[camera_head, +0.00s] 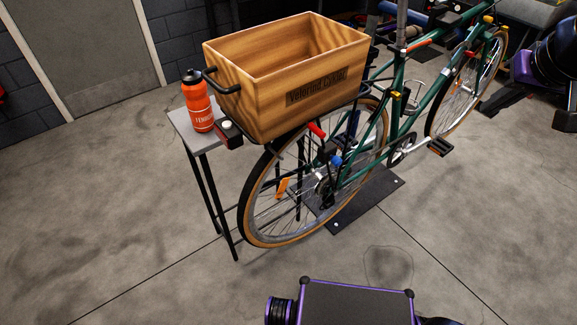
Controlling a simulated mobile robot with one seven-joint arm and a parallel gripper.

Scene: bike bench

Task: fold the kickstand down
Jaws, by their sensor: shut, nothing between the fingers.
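The green bicycle (411,95) stands upright, its rear wheel (246,214) nearest me and its front wheel at the upper right. A slim part with a red end (317,130) and a blue piece (336,160) sit beside the rear wheel, above the hub. I cannot tell for sure whether either belongs to the kickstand. No leg clearly reaching from the bicycle to the floor can be made out among the spokes and dark tubes. My gripper is not in this view.
A wooden crate (255,100) sits over the rear wheel. An orange bottle (199,105) stands on a small grey table (187,128) at the left. A dark plate (350,217) lies on the floor under the bicycle. The floor in front is clear.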

